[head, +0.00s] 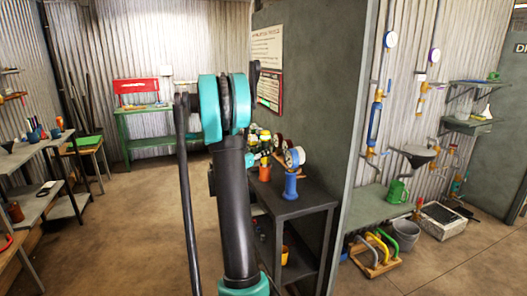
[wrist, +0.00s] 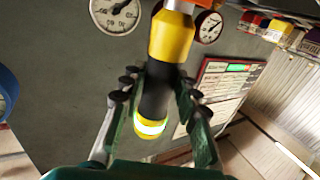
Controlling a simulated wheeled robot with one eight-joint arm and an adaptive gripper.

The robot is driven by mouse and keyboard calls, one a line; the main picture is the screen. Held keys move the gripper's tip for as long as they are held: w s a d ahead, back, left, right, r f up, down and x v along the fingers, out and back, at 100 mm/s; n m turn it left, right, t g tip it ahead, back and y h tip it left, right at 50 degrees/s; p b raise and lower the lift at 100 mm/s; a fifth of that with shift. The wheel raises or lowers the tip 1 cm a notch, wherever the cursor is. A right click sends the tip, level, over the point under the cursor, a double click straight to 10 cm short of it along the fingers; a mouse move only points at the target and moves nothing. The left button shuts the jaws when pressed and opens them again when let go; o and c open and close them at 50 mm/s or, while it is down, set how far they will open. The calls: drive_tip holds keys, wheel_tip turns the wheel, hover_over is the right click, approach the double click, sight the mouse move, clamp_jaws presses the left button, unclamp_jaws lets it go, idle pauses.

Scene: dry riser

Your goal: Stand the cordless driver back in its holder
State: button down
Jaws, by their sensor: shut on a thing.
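A yellow and black tool, which looks like the cordless driver (wrist: 172,40), is between the fingers of my gripper (wrist: 158,98) in the wrist view. The fingers are shut on its black middle part. Its near end is yellow with a bright ring, and its far end narrows to a pale part at the top edge. In the head view my arm hides most of the gripper. A yellow thing shows at the dark bench (head: 305,203), above an orange cup (head: 265,173). I cannot tell whether this cup is the holder.
A gauge on a blue stand (head: 290,186) is on the bench, right of the orange cup. A grey wall (head: 320,90) rises close behind. A notice board (wrist: 228,85) hangs on it. A green table (head: 150,128) stands further back.

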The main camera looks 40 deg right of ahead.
drive_tip(key=shift+f, duration=1.4)
drive_tip(key=c, duration=1)
unclamp_jaws()
drive_tip(key=shift+c, duration=0.2)
